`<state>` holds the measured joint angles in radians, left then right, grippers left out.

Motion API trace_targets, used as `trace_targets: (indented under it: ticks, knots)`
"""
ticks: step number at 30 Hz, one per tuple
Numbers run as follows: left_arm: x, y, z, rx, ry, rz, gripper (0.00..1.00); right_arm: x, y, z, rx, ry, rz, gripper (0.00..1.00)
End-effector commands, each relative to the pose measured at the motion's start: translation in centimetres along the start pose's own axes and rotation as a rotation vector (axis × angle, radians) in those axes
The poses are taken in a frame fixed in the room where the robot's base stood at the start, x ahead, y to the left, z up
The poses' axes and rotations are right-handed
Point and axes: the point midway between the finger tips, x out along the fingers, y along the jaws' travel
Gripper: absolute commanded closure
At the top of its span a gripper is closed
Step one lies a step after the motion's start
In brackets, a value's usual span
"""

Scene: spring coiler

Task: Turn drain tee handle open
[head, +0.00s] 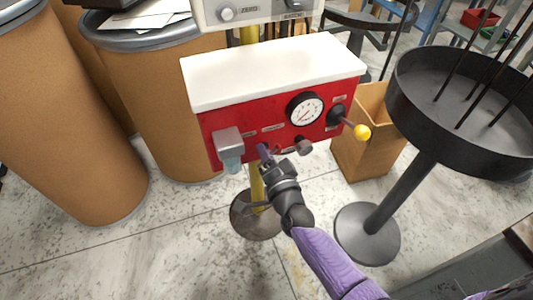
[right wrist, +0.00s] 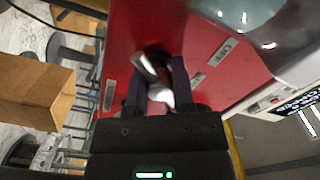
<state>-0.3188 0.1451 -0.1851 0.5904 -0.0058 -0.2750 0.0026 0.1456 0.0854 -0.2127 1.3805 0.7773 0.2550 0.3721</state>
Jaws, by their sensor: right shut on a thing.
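The red panel box (head: 237,128) with a white top stands on a yellow post. My right gripper (head: 268,155) reaches its front face from below, near the lower edge, right of the grey filter unit (head: 229,141). In the right wrist view its two dark fingers (right wrist: 158,88) are shut on a small silvery metal handle (right wrist: 146,66), which I take for the drain tee handle. The handle sits close to the red face (right wrist: 205,35), and the fingers partly hide it. In the head view my gripper hides the handle. My left gripper is not in view.
A pressure gauge (head: 305,110) and a lever with a yellow ball (head: 361,132) are on the panel's right side. A dark knob (head: 303,146) is just right of my gripper. Brown drums stand left; a round black tray stand (head: 428,170) stands right.

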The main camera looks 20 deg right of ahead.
Motion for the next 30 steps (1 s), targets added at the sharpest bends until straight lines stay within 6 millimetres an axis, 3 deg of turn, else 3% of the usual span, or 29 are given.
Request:
trace_targets:
  ticks: [21,22,24,27,30]
  knots:
    - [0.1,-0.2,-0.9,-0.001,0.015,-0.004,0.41,0.0,0.1,0.1,0.07,-0.002,0.002,1.0]
    - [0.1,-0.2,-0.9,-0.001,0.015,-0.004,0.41,0.0,0.1,0.1,0.07,-0.002,0.002,0.67]
    - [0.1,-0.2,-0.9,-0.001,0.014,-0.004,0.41,0.0,0.1,0.1,0.07,-0.002,0.002,0.52]
    - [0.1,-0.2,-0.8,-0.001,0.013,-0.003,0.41,0.0,0.0,0.0,0.069,-0.001,0.002,0.34]
    - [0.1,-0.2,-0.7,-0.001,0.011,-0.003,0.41,0.0,0.0,0.0,0.069,-0.001,0.001,0.34]
